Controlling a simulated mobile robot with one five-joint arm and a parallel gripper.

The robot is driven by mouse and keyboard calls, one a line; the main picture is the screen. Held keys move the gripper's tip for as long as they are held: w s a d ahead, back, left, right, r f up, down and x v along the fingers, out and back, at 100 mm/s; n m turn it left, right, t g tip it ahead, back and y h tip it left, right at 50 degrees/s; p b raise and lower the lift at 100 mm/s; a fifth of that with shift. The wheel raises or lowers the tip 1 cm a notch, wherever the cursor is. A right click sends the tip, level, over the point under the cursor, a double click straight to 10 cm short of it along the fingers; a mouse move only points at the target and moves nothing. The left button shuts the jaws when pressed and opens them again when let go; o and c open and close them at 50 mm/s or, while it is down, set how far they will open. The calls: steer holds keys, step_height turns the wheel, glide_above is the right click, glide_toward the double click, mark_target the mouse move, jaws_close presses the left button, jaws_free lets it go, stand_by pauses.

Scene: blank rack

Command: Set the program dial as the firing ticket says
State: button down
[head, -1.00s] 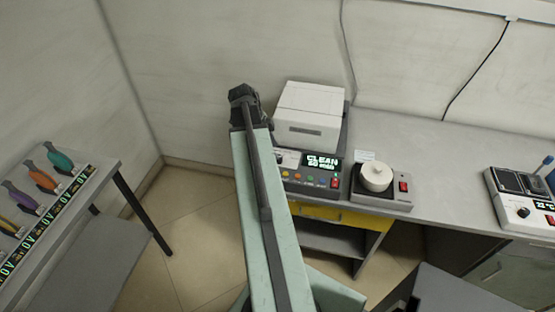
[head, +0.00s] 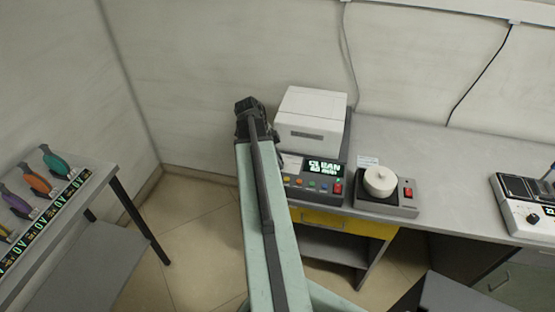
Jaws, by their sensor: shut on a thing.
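The furnace control panel (head: 316,181) has a lit display (head: 324,167) that seems to read CLEAN, with a blurred smaller line under it. Several coloured buttons and a red switch sit below the display. The white furnace box (head: 311,118) stands behind the panel. The dial is not visible; my arm covers the panel's left end. The dark end of my arm, with my gripper (head: 250,108), is left of the furnace box. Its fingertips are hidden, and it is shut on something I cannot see. A small white card (head: 367,161), possibly the firing ticket, is too small to read.
A grey unit (head: 400,208) with a round white pot (head: 380,181) and a red switch stands right of the panel. Another device (head: 525,205) is at the far right. Colour-handled tools lie on the left table (head: 88,190). Bare bench (head: 445,180) lies between the devices.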

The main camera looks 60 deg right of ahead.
steer(key=n+h, duration=0.1)
steer(key=n, duration=0.2)
steer(key=shift+s+a+t, duration=0.1)
steer(key=shift+a+t, duration=0.05)
steer(key=shift+t, duration=0.25)
steer(key=shift+n+t+h, duration=0.5)
steer(key=shift+n+t, duration=0.2)
steer(key=shift+n, duration=1.7)
steer(key=c, duration=1.1)
jaws_free()
